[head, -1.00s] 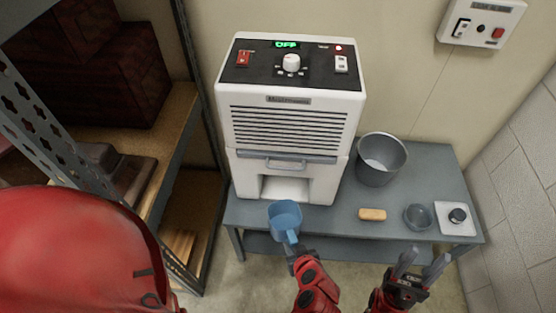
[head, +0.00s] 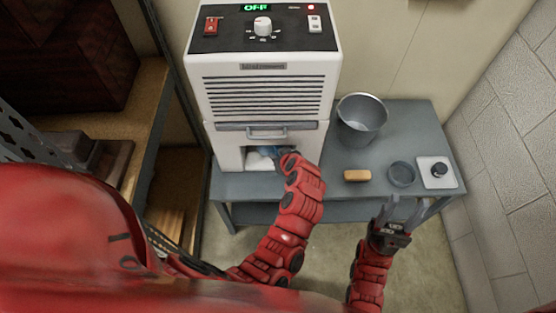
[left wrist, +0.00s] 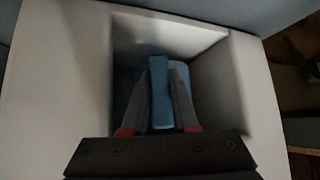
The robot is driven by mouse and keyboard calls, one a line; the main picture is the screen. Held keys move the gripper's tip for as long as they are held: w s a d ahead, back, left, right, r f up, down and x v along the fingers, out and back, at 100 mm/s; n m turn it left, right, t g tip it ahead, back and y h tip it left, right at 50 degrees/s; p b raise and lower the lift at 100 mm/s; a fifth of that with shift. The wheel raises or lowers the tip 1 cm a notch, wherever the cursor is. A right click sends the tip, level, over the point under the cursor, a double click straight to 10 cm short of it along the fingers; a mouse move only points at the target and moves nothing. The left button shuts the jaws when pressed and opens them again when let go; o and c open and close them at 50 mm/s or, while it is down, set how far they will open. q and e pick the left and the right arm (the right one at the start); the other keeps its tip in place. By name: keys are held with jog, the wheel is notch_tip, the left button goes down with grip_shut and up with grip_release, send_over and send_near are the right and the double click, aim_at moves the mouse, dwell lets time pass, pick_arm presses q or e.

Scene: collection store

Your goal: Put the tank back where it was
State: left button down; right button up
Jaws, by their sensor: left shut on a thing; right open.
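The blue tank (left wrist: 159,92) is inside the open bay at the bottom of the white dehumidifier (head: 262,90). My left gripper (left wrist: 160,95) is shut on the tank's handle, with a finger on each side of it. In the head view only a little of the tank (head: 270,151) shows, as my left arm covers most of it. I cannot tell how deep in the bay it sits. My right gripper (head: 404,209) is open and empty, in front of the table's right part. The machine's display reads OFF.
A grey table (head: 410,125) carries the machine, a metal bucket (head: 361,119), a tan bar (head: 356,176), a small grey bowl (head: 402,174) and a white plate with a black knob (head: 437,171). A shelf rack (head: 150,130) stands at the left, a block wall at the right.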

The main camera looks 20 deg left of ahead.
pick_arm(q)
jog(key=shift+f, duration=1.75)
jog(key=shift+b, duration=0.3)
jog(key=c, duration=0.7)
grip_release()
jog(key=shift+d+r, duration=0.1)
jog(key=p+v, duration=0.1)
jog(key=v, duration=1.1)
